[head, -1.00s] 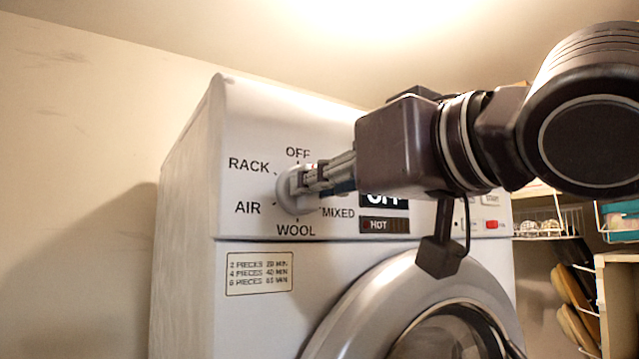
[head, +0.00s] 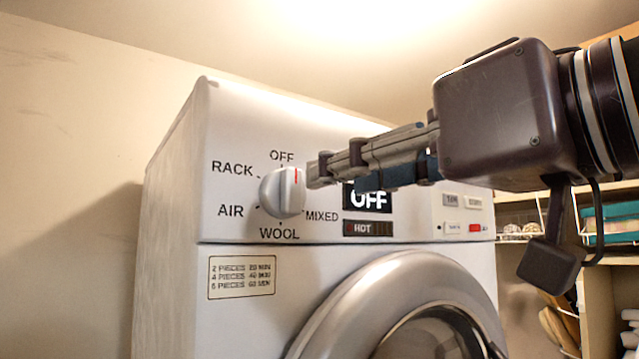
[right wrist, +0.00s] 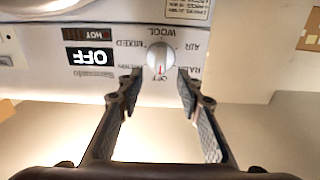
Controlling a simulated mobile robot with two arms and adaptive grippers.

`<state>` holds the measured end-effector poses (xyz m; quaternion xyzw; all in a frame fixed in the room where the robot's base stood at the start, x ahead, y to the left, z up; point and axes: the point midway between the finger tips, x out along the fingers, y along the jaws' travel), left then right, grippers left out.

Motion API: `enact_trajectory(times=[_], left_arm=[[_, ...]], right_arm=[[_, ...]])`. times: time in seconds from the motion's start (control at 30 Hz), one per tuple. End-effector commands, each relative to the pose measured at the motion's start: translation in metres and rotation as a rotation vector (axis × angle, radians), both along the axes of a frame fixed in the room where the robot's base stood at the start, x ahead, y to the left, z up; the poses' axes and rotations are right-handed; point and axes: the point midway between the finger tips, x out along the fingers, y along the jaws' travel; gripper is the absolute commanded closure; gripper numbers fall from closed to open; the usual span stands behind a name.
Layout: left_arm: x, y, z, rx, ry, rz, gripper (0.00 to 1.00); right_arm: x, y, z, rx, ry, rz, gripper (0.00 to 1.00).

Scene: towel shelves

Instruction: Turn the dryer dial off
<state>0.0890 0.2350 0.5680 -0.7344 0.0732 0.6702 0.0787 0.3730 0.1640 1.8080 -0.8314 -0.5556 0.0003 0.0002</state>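The dryer dial (head: 283,193) is a round light-grey knob on the white dryer's control panel. Its red mark is at the top, toward the OFF label (head: 282,156); in the right wrist view the dial (right wrist: 160,57) appears upside down, its mark pointing at OFF. The display (head: 368,198) reads OFF. My right gripper (head: 322,172) is just right of the dial in the head view, apart from it and empty. The right wrist view shows its fingers (right wrist: 158,75) spread, with the dial seen between and beyond the tips. My left gripper is not in view.
The dryer's round door (head: 345,300) is below the panel. Small buttons (head: 462,201) are at the panel's right. Shelves with a wire basket (head: 515,236) stand to the right of the dryer. A bare wall (head: 70,180) is on the left.

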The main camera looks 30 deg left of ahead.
Motion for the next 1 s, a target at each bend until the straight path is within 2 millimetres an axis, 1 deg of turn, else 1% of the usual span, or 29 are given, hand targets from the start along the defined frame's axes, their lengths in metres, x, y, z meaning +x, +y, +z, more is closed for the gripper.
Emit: enact_trajectory(times=[0.03, 0.1, 0.2, 0.3, 0.87, 0.93, 1.0], left_arm=[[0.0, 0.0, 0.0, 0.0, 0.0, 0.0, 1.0], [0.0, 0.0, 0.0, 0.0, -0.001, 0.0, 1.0], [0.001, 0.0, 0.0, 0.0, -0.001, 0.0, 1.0], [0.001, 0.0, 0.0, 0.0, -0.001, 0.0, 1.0], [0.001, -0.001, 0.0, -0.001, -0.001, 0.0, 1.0], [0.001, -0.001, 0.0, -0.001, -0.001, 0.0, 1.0], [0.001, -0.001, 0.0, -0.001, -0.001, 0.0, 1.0]], right_arm=[[-0.003, -0.009, -0.001, 0.0, -0.001, -0.002, 0.67], [-0.007, -0.019, 0.0, 0.0, 0.001, -0.001, 0.67], [-0.011, -0.028, -0.001, -0.001, 0.001, 0.0, 0.67], [-0.013, -0.032, -0.002, -0.002, 0.002, 0.0, 0.67], [-0.014, -0.032, -0.002, 0.001, 0.009, 0.006, 0.67], [-0.015, -0.029, -0.007, 0.018, 0.049, 0.035, 0.67], [-0.018, -0.023, -0.016, 0.055, 0.138, 0.096, 0.67]])
